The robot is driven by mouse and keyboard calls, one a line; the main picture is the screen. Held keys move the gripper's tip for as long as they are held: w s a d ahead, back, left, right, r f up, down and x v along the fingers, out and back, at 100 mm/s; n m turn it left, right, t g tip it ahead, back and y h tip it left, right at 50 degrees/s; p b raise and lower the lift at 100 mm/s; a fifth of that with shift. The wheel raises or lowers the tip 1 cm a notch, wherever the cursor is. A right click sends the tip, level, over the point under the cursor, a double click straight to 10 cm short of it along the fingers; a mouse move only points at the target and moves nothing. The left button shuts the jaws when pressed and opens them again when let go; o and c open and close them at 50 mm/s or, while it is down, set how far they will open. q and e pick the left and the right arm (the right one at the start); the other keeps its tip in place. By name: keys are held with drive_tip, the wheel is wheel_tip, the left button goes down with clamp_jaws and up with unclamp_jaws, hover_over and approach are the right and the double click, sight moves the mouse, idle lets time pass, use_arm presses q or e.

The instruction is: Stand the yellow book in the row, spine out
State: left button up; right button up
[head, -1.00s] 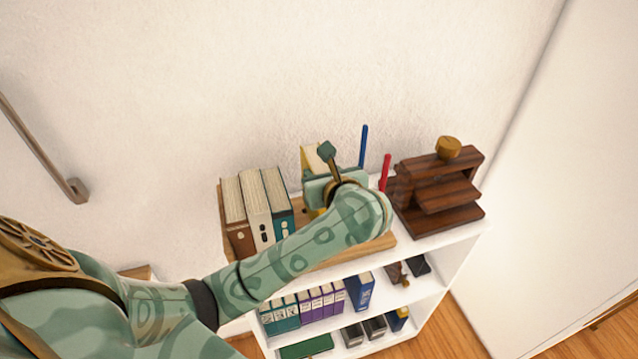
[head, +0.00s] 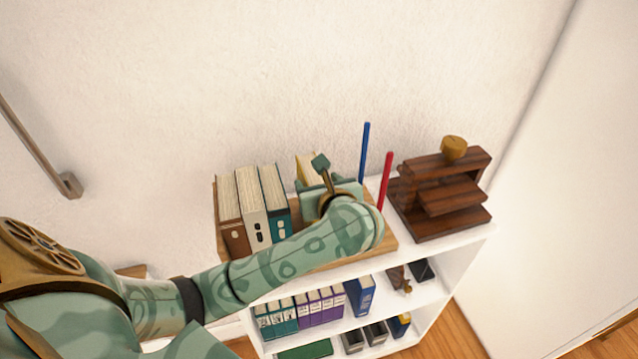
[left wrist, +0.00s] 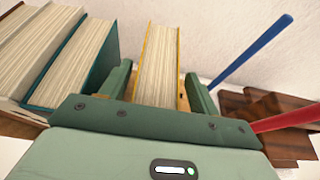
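The yellow book (head: 308,166) stands on the shelf top right of the row, its pale page edges upward. In the left wrist view, the yellow book (left wrist: 159,70) is between the two fingers of my left gripper (left wrist: 160,85), with a narrow gap showing on each side. In the head view my left gripper (head: 328,192) covers its lower front, so its spine is hidden. The row holds a brown book (head: 230,205), a white book (head: 253,200) and a teal book (head: 275,195), spines facing out. A gap separates teal from yellow. My right gripper is out of view.
A blue rod (head: 364,150) and a red rod (head: 385,180) rise right of my gripper. A dark wooden stand (head: 440,190) with a round knob occupies the shelf's right end. The wall is close behind. Lower shelves hold several small books.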

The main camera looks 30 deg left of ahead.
use_arm(q)
drive_tip(key=shift+a+r, duration=0.1)
drive_tip(key=shift+r, duration=0.05)
drive_tip(key=p+v, duration=0.1)
drive_tip(key=v, duration=1.1)
